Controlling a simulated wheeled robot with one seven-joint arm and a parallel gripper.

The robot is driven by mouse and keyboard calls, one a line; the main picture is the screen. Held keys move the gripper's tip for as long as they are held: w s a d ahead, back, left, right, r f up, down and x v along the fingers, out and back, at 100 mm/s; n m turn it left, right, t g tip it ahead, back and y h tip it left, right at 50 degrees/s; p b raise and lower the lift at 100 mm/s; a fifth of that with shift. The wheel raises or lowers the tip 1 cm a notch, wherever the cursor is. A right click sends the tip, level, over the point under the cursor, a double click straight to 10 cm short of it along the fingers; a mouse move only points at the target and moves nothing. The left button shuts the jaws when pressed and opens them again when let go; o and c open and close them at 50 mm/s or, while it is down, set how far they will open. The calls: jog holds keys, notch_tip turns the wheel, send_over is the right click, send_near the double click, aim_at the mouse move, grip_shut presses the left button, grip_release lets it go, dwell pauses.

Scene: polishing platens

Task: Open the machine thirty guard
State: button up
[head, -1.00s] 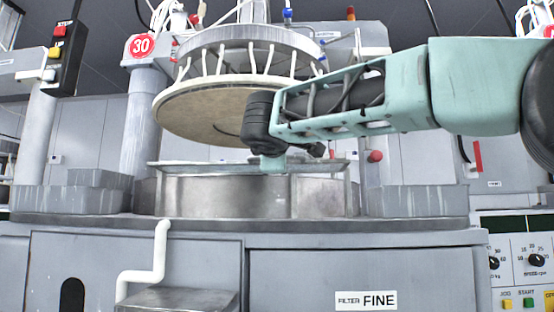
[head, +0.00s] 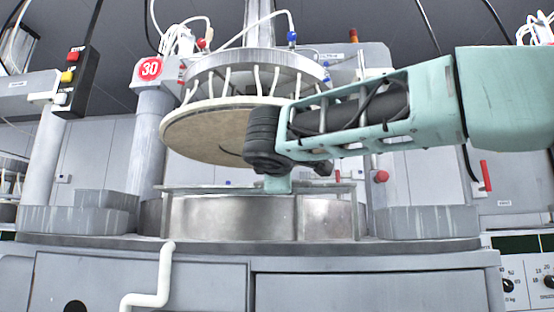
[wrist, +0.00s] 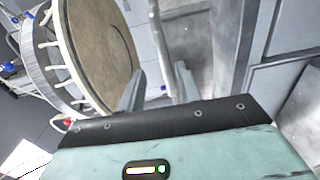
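The red round sign "30" (head: 150,68) marks this machine. Its guard (head: 235,217) is a low curved metal wall with a rail along the top, below the tilted round upper platen (head: 208,137). My gripper (head: 279,185) is at the guard's top edge, right of the platen; in the head view my wrist hides part of both. In the wrist view my gripper (wrist: 160,85) has its two fingers apart. A narrow metal rail (wrist: 162,50) runs between them, closer to the right finger. I cannot tell whether either finger touches it.
The upper platen (wrist: 100,45) is close to my left finger in the wrist view. Grey blocks stand left (head: 75,220) and right (head: 425,221) of the guard. A white bent pipe (head: 160,280) is at the front. A button box (head: 77,80) hangs at upper left.

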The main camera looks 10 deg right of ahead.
jog(key=p+v, duration=0.1)
jog(key=v, duration=1.3)
jog(key=shift+s+p, duration=0.25)
jog(key=shift+p, duration=0.15)
jog(key=shift+a, duration=0.1)
jog(key=s+f+g+y, duration=0.3)
jog(key=f+g, duration=0.4)
jog(key=f, duration=1.7)
jog(key=s+d+f+m+g+y, duration=0.1)
jog(key=s+d+f+m+g, duration=0.3)
jog(key=s+f, duration=0.65)
jog(key=s+f+m+g+y, duration=0.25)
jog(key=s+f+g, duration=0.45)
jog(key=f, duration=0.6)
notch_tip(320, 180, up, 38)
jog(key=s+t+p, duration=0.1)
jog(key=p, duration=3.7)
jog(key=shift+s, duration=0.2)
